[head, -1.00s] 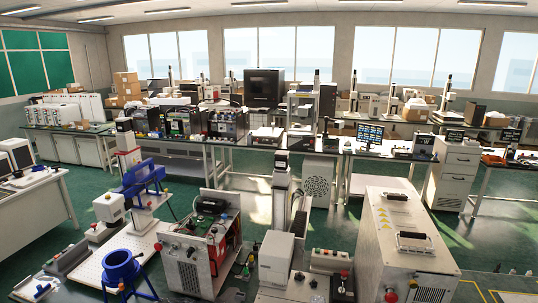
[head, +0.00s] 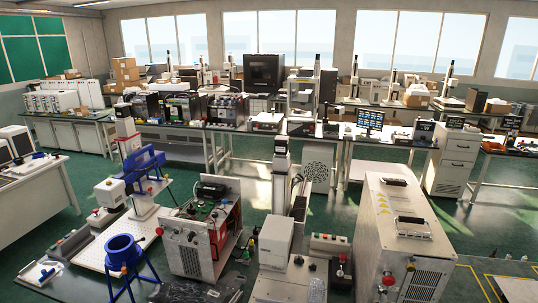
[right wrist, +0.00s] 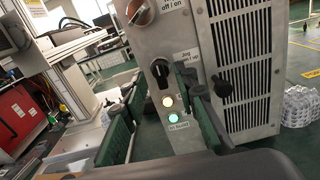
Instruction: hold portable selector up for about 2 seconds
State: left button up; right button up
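A black selector knob (right wrist: 160,72) sits on a grey panel under a partly blocked label that begins "Jog" and ends in "up". Its pointer is tilted in the right wrist view. My right gripper (right wrist: 160,118) shows there with green-padded fingers spread apart, one left of the knob and one in front of the panel to its right. I see nothing held between them, and contact with the knob cannot be told. The panel seems to belong to the white cabinet (head: 402,228) at the right of the head view. My left gripper is not in view.
Above the knob is an off/on switch (right wrist: 140,12); below it are a lit yellowish lamp (right wrist: 167,101) and a green lamp (right wrist: 172,116). A vent grille (right wrist: 240,60) lies to the right.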

jog(key=v, duration=0.5)
dwell(0.3)
